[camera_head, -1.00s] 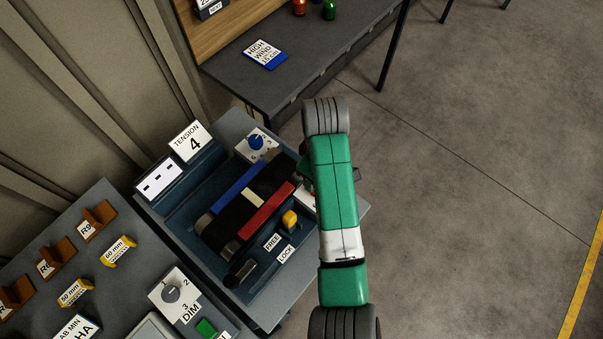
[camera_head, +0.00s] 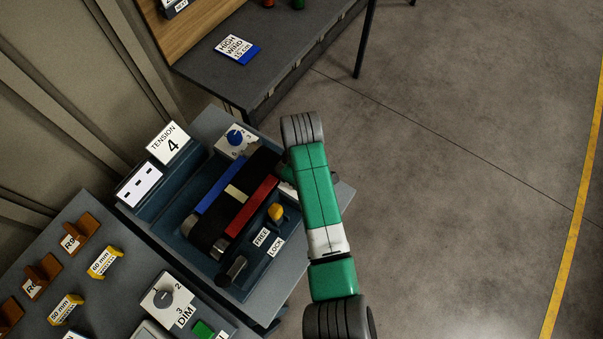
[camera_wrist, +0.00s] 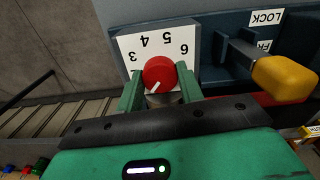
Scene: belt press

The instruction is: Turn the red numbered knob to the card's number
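The card (camera_head: 170,144) reads TENSION 4 and stands at the back of the belt press. In the wrist view, the red knob (camera_wrist: 159,72) sits on a white dial plate (camera_wrist: 125,45) with 3, 4, 5 and 6 showing; lower numbers are hidden. Its white pointer mark is towards the lower left, away from the 4. My gripper (camera_wrist: 160,80) has one green finger on each side of the knob, and both seem to touch it. In the head view, my arm hides the red knob.
A yellow-handled lever (camera_wrist: 285,79) stands close right of the dial by the LOCK and FREE labels. A blue knob (camera_head: 235,138) is at the press's far end. The belt rollers, with a blue bar (camera_head: 220,186) and a red bar (camera_head: 247,212), lie between.

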